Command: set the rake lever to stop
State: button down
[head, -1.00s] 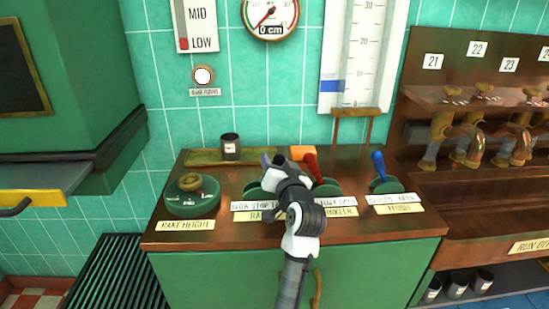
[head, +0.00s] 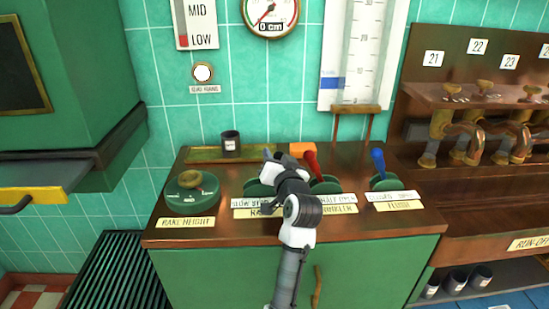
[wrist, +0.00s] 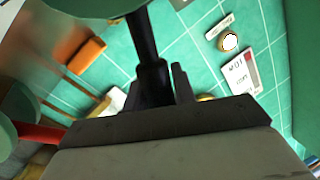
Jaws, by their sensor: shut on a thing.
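The rake lever (wrist: 143,38) is a black rod rising from a green round base (head: 254,188). My gripper (head: 272,158) is over this lever on the counter, and my arm hides most of it in the head view. In the wrist view my gripper (wrist: 165,88) is shut around the black lever. The cream and yellow labels (head: 247,203) in front of the base are partly covered by my arm. The words "SLOW" and "STOP" cannot be fully read now, so I cannot tell the lever's exact setting.
A red lever (head: 311,163) stands close to the right of my gripper, and a blue lever (head: 378,161) farther right. The rake height dial (head: 190,193) is at the left. A dark cup (head: 231,145) and an orange block (head: 302,149) are behind.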

jog(key=a+n+p, duration=0.1)
jog(key=a+r+n+p, duration=0.1)
jog(key=a+n, duration=0.1)
jog(key=shift+a+n+g, duration=0.1)
jog(key=shift+n+g, duration=0.2)
jog(key=shift+g, duration=0.1)
jog(key=shift+a+n+h, duration=0.3)
jog(key=shift+a+n, duration=0.35)
jog(key=shift+n, duration=0.05)
jog(key=c, duration=1.1)
grip_release()
jog(key=shift+c, duration=0.2)
jog(key=b+v, duration=0.2)
jog(key=v, duration=1.1)
jog(key=shift+s, duration=0.4)
